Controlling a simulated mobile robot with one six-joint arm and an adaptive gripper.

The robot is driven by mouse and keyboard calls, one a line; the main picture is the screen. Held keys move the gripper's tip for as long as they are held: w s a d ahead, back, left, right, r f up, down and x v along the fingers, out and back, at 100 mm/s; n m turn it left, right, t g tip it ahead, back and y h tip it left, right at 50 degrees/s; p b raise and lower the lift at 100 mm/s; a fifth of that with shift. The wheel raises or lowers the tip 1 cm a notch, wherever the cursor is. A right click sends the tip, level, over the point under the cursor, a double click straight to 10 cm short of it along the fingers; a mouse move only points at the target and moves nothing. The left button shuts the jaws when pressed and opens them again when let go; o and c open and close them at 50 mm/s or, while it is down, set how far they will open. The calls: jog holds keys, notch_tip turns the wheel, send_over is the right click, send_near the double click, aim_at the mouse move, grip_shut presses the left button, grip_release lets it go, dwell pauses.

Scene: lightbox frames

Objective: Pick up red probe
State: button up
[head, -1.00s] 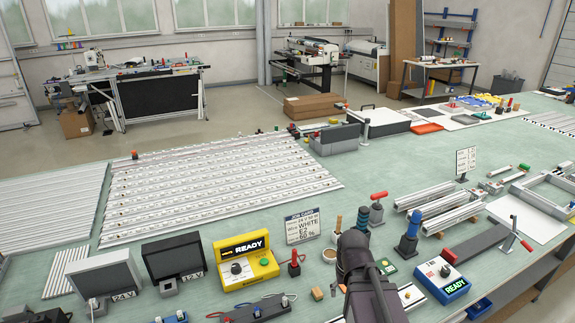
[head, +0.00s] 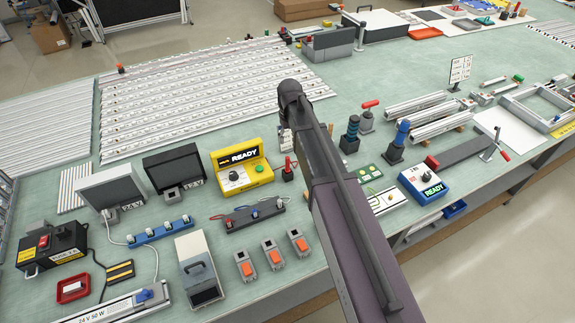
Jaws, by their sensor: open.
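A small upright red probe (head: 288,164) stands in a dark base on the green bench, just right of the yellow tester (head: 240,172) marked READY. My arm crosses the head view from the lower right up to a dark joint above and close beside the probe in the picture. My gripper is not visible in this view, so its place relative to the probe does not show.
Grey monitors (head: 112,188) and a black multi-terminal block (head: 252,213) stand left of and below the probe. Several grey boxes with orange switches (head: 272,254) sit near the front edge. A blue READY box (head: 423,183) and blue-handled tool (head: 401,134) stand right of my arm.

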aim_at(288, 164)
jog(key=shift+f, duration=0.15)
notch_tip(288, 164, down, 8)
jog(key=b, duration=0.8)
jog(key=shift+f+b, duration=0.2)
jog(key=shift+b, duration=0.15)
dwell(0.5)
jog(key=f+b, duration=0.3)
jog(key=shift+w+a+f+b, duration=0.1)
jog(key=shift+a+f+b, duration=0.15)
jog(key=shift+a+b, duration=0.1)
jog(key=shift+f+b, duration=0.75)
jog(key=shift+f, duration=0.1)
grip_shut()
